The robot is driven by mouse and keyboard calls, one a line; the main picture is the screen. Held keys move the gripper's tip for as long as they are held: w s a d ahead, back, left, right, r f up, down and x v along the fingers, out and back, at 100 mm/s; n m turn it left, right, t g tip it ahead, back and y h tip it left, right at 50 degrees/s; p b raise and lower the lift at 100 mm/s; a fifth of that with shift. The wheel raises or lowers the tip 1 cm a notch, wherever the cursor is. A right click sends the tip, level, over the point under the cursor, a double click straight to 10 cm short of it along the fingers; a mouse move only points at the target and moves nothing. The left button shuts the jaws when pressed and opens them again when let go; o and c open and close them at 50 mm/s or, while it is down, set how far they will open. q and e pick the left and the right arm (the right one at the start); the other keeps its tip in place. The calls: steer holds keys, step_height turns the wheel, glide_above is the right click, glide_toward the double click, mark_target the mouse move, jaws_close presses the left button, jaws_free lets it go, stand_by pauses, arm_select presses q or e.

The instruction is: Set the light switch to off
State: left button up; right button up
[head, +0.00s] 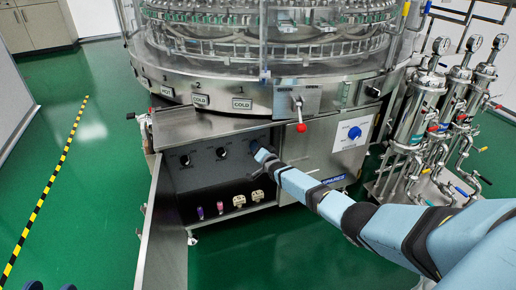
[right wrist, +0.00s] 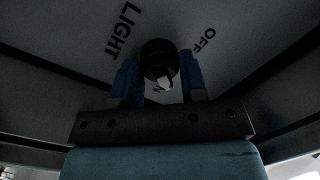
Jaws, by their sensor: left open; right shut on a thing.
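The light switch is a round black knob (right wrist: 160,62) with a pale pointer mark, on a grey panel lettered LIGHT and OFF in the right wrist view. My right gripper (right wrist: 160,82) has its two blue fingers on either side of the knob, shut on it. The mark sits at the knob's lower part, away from the OFF lettering (right wrist: 204,40). In the head view my right gripper (head: 262,154) reaches into the open cabinet and hides the knob. My left gripper is not clearly visible; only small dark blue parts show at the bottom left edge.
Two other black knobs (head: 222,152) sit left of my right gripper on the cabinet panel. Several sockets and plugs (head: 238,201) are below. The cabinet door (head: 165,235) hangs open at left. Filter housings (head: 420,105) stand at right.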

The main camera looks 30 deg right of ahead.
arm_select(q)
steer(key=s+n+p, duration=0.1)
steer(key=d+f+n+g+p, duration=0.1)
steer(key=p, duration=0.1)
steer(key=shift+s+y, duration=0.35)
steer(key=shift+y, duration=0.05)
arm_select(e)
steer(key=n, duration=0.4)
steer(key=n+g+h, duration=0.1)
steer(key=n, duration=0.4)
steer(key=n+h, duration=0.1)
steer(key=n, duration=0.4)
steer(key=shift+a+r+g, duration=0.1)
steer(key=shift+a+g, duration=0.1)
steer(key=shift+g, duration=0.1)
arm_select(q)
steer(key=shift+w+r, duration=0.1)
steer(key=shift+r, duration=0.2)
arm_select(e)
steer(key=o, duration=0.8)
arm_select(q)
steer(key=shift+s+f, duration=0.2)
steer(key=shift+f, duration=0.1)
arm_select(e)
steer(key=shift+o, duration=0.6)
